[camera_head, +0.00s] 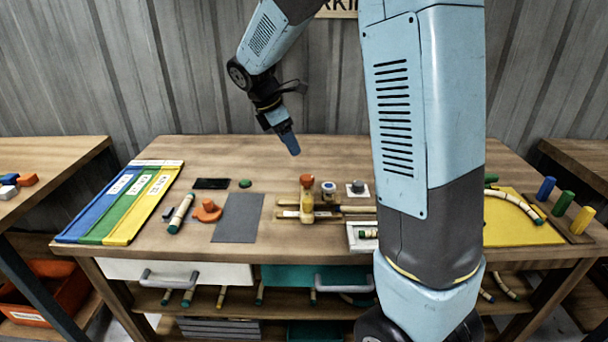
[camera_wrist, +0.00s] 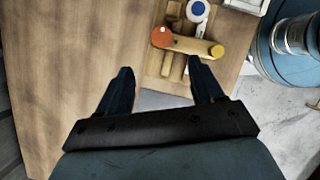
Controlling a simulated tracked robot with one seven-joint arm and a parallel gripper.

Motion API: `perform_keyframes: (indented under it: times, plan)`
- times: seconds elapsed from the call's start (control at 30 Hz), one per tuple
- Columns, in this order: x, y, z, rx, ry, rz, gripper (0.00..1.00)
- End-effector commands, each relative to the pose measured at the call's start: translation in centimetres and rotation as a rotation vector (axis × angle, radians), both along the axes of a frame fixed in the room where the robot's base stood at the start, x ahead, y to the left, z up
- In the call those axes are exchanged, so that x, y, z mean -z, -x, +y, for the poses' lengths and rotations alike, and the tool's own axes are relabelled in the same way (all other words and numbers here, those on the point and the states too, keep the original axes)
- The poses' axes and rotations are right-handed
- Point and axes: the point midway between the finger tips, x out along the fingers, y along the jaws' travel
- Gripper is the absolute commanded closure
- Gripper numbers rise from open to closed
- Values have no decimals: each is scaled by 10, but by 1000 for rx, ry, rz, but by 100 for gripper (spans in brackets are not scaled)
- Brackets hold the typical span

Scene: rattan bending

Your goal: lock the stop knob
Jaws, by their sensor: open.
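A bending fixture stands in the middle of the bench, with an orange-red knob (camera_head: 307,181) at its back and a yellow knob or arm (camera_head: 307,207) in front. A white knob with a blue centre (camera_head: 328,187) is just to the right. The frames do not show which of these is the stop knob. In the wrist view the orange knob (camera_wrist: 162,37), yellow knob (camera_wrist: 217,51) and blue-and-white knob (camera_wrist: 196,11) lie beyond the fingertips. My gripper (camera_head: 290,145) is open and empty, above and behind the fixture; its fingers (camera_wrist: 161,68) are spread apart.
A grey mat (camera_head: 238,218) and an orange clamp-like piece (camera_head: 207,211) lie left of the fixture. Blue, green and yellow strips (camera_head: 122,203) lie at the far left. A white tray (camera_head: 353,242) and yellow board (camera_head: 515,222) are to the right. My arm hides part of the bench.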

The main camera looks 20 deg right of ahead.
Motion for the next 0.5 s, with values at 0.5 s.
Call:
perform_keyframes:
  times: [0.5]
  plan:
    - [81, -2, -35, 4, 0, 3, 33]
